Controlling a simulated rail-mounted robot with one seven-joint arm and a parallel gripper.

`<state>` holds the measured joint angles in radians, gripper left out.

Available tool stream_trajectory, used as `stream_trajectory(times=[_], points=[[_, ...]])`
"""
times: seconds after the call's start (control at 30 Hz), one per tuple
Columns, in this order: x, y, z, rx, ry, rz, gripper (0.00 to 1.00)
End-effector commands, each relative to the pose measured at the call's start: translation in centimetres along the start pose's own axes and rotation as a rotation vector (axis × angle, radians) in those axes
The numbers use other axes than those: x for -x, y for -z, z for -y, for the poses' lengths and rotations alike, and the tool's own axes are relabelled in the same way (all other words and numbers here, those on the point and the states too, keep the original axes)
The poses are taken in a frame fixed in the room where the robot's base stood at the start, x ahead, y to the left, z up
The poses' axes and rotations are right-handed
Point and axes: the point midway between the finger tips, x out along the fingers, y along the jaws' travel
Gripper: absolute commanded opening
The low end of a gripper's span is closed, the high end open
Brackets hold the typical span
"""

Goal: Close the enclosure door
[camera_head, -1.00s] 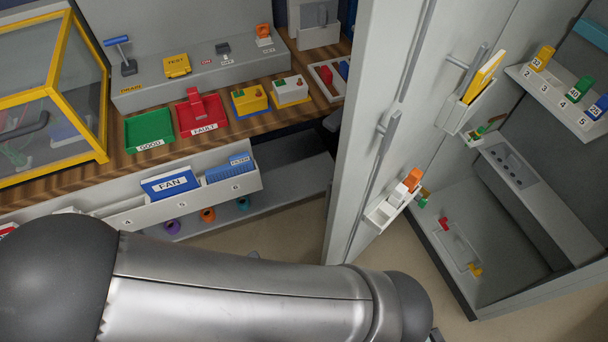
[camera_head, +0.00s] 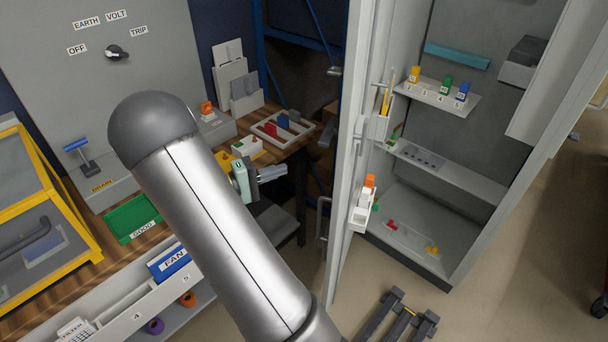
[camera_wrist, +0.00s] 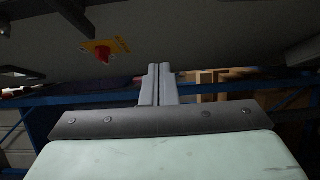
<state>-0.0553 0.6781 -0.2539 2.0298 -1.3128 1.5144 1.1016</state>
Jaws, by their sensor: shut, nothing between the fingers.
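A tall grey cabinet (camera_head: 470,225) stands open at the right in the head view. Its left door (camera_head: 345,190) is swung open and shows nearly edge-on, with small holders on its inner side. A right-hand panel (camera_head: 560,75) stands out at the upper right. My gripper (camera_head: 284,171) is left of the left door and points right, apart from it in the picture; the depth gap is unclear. In the wrist view its fingers (camera_wrist: 159,84) are together and empty. A grey surface above them bears a red knob (camera_wrist: 103,53) on a yellow plate; I cannot tell which part it is.
A wooden bench with a green tray (camera_head: 130,218) and a yellow-framed case (camera_head: 50,240) lies at the left. A divided tray (camera_head: 283,130) stands near the bench's right end. A dark low frame (camera_head: 400,318) is on the floor. Open floor lies before the cabinet.

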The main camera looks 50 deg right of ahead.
Motion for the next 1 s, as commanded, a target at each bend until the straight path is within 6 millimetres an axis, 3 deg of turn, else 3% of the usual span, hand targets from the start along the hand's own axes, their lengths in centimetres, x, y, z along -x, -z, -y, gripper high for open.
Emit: stream_trajectory(times=[0.07, 0.37, 0.7, 1.0], points=[[-1.9, 0.0, -0.5, 0.002, -0.005, 0.024, 0.0], [-5.8, -0.1, -0.8, 0.005, -0.008, 0.034, 0.0], [-12.9, -0.4, -0.8, 0.005, -0.008, 0.034, 0.0], [-15.0, -3.0, -0.8, 0.004, -0.007, 0.03, 0.0]])
